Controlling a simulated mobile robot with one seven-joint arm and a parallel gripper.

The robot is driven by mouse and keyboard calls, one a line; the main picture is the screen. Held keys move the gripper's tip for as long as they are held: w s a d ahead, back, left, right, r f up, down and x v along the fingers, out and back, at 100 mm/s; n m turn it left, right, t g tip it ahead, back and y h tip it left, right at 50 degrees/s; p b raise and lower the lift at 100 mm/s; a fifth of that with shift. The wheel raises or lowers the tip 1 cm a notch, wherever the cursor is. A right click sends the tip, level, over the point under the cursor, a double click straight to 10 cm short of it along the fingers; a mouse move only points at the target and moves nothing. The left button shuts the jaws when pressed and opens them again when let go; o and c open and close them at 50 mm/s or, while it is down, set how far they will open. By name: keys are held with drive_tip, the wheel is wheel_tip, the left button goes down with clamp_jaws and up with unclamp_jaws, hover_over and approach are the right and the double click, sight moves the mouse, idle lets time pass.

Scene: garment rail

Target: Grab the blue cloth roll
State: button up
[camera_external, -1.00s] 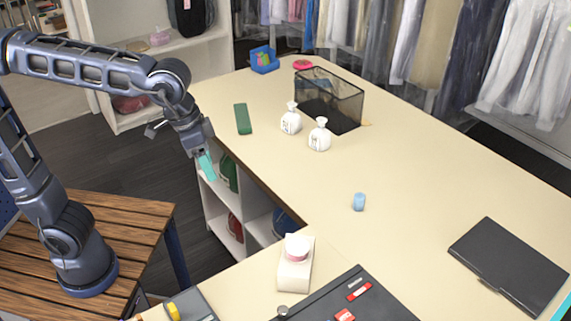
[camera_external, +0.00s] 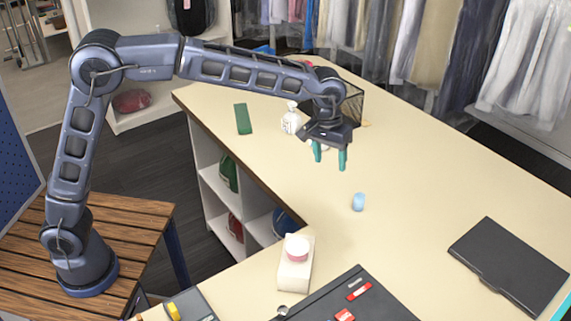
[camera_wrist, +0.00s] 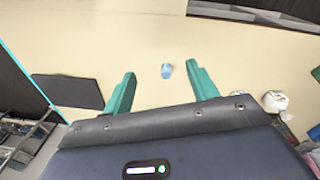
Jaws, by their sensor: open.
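The blue cloth roll (camera_external: 358,202) is a small light-blue cylinder standing on the beige table (camera_external: 440,180) in the external view. In the wrist view the roll (camera_wrist: 167,71) shows beyond my fingertips, between the lines of the two fingers. My gripper (camera_external: 330,166) is open, with its teal fingers pointing down above the table, up and to the left of the roll in the external view. Its two fingers also show in the wrist view (camera_wrist: 162,72), apart and empty. Nothing hides the roll in either view.
White tied bags (camera_external: 290,122) and a black mesh basket (camera_external: 352,104) stand behind my gripper. A green block (camera_external: 243,119) lies to the left. A black flat case (camera_external: 510,266) lies at right, and a white dispenser (camera_external: 295,270) stands at front. The table around the roll is clear.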

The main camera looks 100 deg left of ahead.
sight(360, 195)
drive_tip(key=w+a+f+n, duration=0.1)
drive_tip(key=w+a+f, duration=0.2)
drive_tip(key=a+f, duration=0.1)
drive_tip(key=w+a+f+n, duration=0.1)
drive_tip(key=w+a+f, duration=0.3)
drive_tip(key=f, duration=0.2)
drive_tip(key=w+a+f+n+g, duration=0.1)
drive_tip(key=w+a+f+n, duration=0.1)
drive_tip(key=a+f, duration=0.3)
drive_tip(key=shift+w, duration=0.7)
drive_tip(key=shift+f, duration=5.45)
drive_tip(key=c, duration=1)
